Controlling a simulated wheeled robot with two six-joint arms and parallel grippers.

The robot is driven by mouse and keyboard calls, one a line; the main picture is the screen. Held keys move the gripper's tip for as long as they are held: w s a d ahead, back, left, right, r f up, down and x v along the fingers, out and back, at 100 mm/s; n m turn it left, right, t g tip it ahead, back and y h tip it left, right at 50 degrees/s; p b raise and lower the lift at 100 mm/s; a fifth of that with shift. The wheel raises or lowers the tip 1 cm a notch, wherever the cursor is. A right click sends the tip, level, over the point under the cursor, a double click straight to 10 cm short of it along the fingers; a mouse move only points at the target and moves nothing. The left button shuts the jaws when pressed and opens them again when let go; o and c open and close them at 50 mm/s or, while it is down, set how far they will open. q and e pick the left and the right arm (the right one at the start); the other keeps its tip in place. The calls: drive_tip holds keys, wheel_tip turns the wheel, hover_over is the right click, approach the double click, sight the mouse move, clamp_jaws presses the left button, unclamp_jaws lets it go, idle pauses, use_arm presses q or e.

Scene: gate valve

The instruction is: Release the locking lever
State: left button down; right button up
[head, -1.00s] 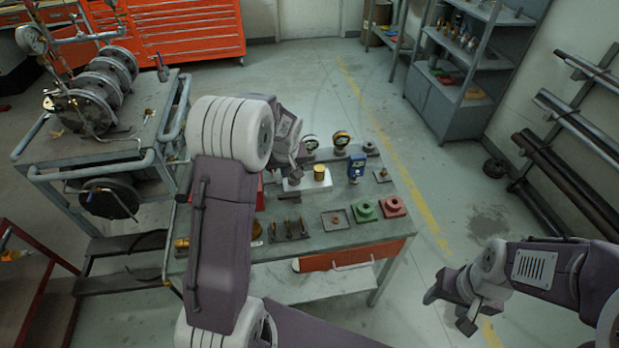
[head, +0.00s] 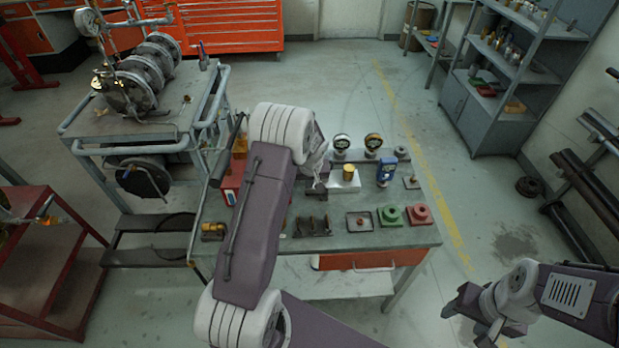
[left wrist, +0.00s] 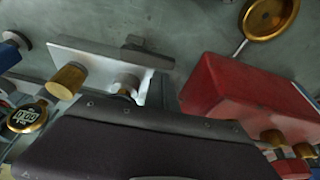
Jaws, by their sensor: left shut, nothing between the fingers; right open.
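A white block (head: 345,184) with a brass knob (head: 348,172) sits on the workbench. The block (left wrist: 88,62) also shows in the left wrist view, with its brass knob (left wrist: 67,80) and a grey bar (left wrist: 147,54) along one end. I cannot tell for sure whether that bar is the locking lever. My left gripper (head: 317,184) is shut and empty, just left of the block in the head view; its dark body hides part of the block in the wrist view. I cannot tell whether they touch. My right gripper (head: 466,318) is open and empty, right of the bench.
A red box (head: 231,182) stands left of my left arm. Gauges (head: 373,142), a blue device (head: 386,170), a green part (head: 390,214) and a red part (head: 418,214) share the workbench (head: 350,240). A cart with a valve assembly (head: 130,90) stands left.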

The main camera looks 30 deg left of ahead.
use_arm(q)
drive_tip(key=shift+a+f, duration=0.1)
drive_tip(key=shift+f, duration=0.25)
